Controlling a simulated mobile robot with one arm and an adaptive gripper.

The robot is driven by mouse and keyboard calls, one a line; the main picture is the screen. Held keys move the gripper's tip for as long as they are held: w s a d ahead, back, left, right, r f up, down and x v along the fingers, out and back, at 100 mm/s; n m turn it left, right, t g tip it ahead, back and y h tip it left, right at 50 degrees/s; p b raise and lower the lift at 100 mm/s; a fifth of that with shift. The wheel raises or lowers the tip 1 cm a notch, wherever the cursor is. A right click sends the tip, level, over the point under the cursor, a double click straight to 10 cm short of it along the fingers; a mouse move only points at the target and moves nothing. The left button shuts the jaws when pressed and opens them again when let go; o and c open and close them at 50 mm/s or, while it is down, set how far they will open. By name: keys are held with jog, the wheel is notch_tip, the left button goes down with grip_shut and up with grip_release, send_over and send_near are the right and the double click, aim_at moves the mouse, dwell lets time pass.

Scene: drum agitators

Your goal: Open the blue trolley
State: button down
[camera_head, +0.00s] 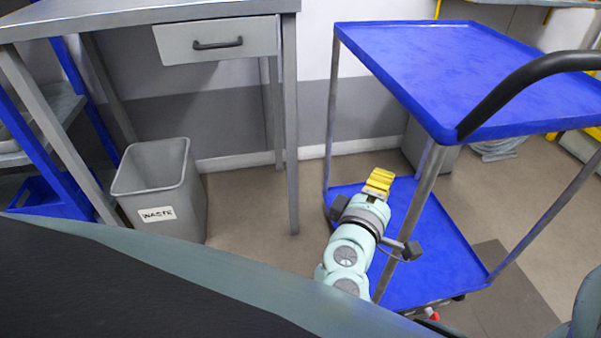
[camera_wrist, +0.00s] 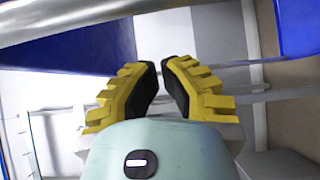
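The blue trolley (camera_head: 440,65) stands at the right in the head view. It has a blue top tray, thin metal posts, a blue lower shelf (camera_head: 445,245) and a curved black handle (camera_head: 520,85). I see no door or drawer on it. My gripper (camera_head: 380,181), with yellow fingers, is below top-tray height, among the trolley's posts and over the lower shelf in the picture. Its exact depth is unclear. In the wrist view the fingers (camera_wrist: 161,72) are apart, with a narrow gap and nothing between them. Blue surfaces fill that view's upper corners.
A metal table with a drawer (camera_head: 218,42) and dark handle stands at the left. A grey bin (camera_head: 163,190) labelled WASTE is beneath its left part. Bare floor (camera_head: 255,225) lies between bin and trolley. A wall is behind.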

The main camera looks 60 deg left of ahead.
jog(key=p+v, duration=0.1)
jog(key=v, duration=0.6)
jog(key=shift+s+d, duration=0.2)
jog(key=shift+s, duration=0.1)
